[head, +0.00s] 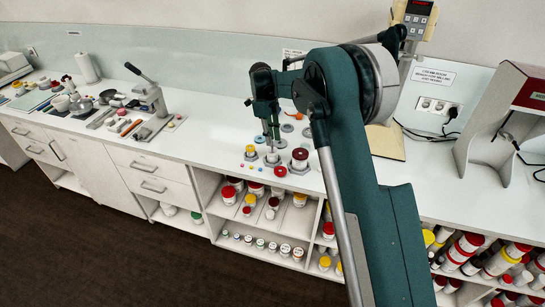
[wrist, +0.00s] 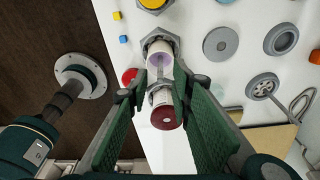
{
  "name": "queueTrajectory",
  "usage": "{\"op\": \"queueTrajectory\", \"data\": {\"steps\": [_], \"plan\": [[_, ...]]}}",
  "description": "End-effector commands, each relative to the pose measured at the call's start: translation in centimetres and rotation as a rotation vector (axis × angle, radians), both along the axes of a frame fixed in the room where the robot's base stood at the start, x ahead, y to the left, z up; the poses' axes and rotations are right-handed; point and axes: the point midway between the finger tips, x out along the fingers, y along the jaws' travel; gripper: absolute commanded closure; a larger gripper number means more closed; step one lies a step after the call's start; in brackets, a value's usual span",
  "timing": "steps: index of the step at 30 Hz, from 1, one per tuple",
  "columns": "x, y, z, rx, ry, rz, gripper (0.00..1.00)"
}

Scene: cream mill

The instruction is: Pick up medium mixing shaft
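I cannot tell for certain which item is the medium mixing shaft. Several grey round parts lie on the white counter: a disc (wrist: 220,43), a ringed disc (wrist: 284,38) and a spoked part (wrist: 262,85) in the wrist view, small in the head view (head: 288,128). My gripper (wrist: 166,84) points down over the counter, its green fingers apart. It also shows in the head view (head: 271,143). A white open-topped jar (wrist: 163,58) in a grey hexagonal holder and a maroon-lidded jar (wrist: 165,118) appear between and just beyond the fingers. Nothing is visibly gripped.
A yellow-lidded jar (head: 251,154) and a maroon-lidded jar (head: 299,160) stand near the white jar (head: 272,158). Small coloured cubes lie near the front edge. Shelves below hold several jars (head: 229,194).

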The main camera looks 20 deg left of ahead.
Motion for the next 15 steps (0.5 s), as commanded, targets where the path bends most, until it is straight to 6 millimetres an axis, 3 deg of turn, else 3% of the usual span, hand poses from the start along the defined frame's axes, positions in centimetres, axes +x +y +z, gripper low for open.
{"op": "queueTrajectory", "data": {"steps": [7, 15], "plan": [[0.0, -0.4, -2.7, 0.000, 0.000, 0.000, 0.77], [0.0, -0.6, -3.6, 0.000, 0.000, 0.000, 0.77]]}}
